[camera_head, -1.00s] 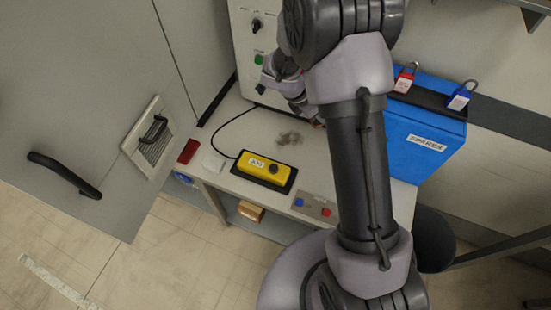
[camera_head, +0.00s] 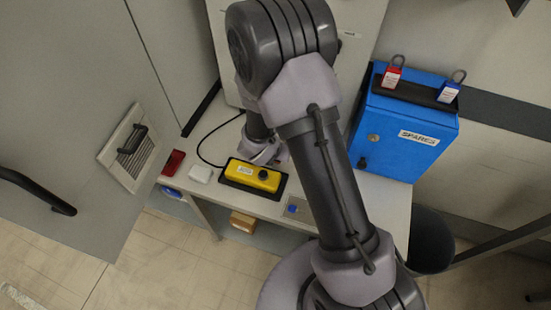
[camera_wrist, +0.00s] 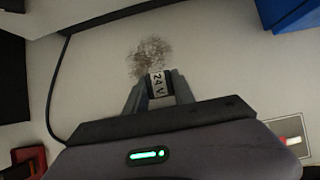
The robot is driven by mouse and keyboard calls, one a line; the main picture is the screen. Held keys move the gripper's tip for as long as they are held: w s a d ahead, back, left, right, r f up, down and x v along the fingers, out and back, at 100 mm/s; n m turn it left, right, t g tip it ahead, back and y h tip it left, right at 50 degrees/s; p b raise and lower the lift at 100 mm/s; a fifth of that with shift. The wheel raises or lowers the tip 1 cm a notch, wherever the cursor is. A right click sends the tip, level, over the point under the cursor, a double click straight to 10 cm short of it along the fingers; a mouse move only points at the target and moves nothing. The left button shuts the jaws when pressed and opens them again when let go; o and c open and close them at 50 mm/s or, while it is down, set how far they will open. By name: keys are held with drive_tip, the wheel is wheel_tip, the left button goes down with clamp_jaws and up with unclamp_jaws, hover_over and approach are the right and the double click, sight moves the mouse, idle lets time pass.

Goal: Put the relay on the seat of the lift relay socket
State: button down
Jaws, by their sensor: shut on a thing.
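The relay (camera_wrist: 157,85) is a small dark block with a white "24 V" label. In the wrist view it sits between the two fingers of my gripper (camera_wrist: 156,88), which is shut on it, above the pale bench top. In the head view my arm hides the fingertips and the relay; only part of my wrist shows, just behind the yellow pendant. I cannot make out the lift relay socket or its seat in either view. The upright white panel (camera_head: 218,45) behind my arm is mostly covered.
The yellow pendant (camera_head: 252,175) lies on a dark pad, its black cord (camera_wrist: 54,85) curving behind. A red block (camera_head: 173,162), a white block (camera_head: 201,174) and a button plate (camera_head: 297,208) are near the front edge. The blue SPARES box (camera_head: 405,125) stands right. A grey smudge (camera_wrist: 149,53) marks the bench.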

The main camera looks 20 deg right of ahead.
drive_tip(key=shift+f, duration=0.95)
drive_tip(key=shift+f+b, duration=0.2)
drive_tip(key=shift+b, duration=0.15)
drive_tip(key=c, duration=1.1)
unclamp_jaws()
drive_tip(key=shift+o, duration=0.2)
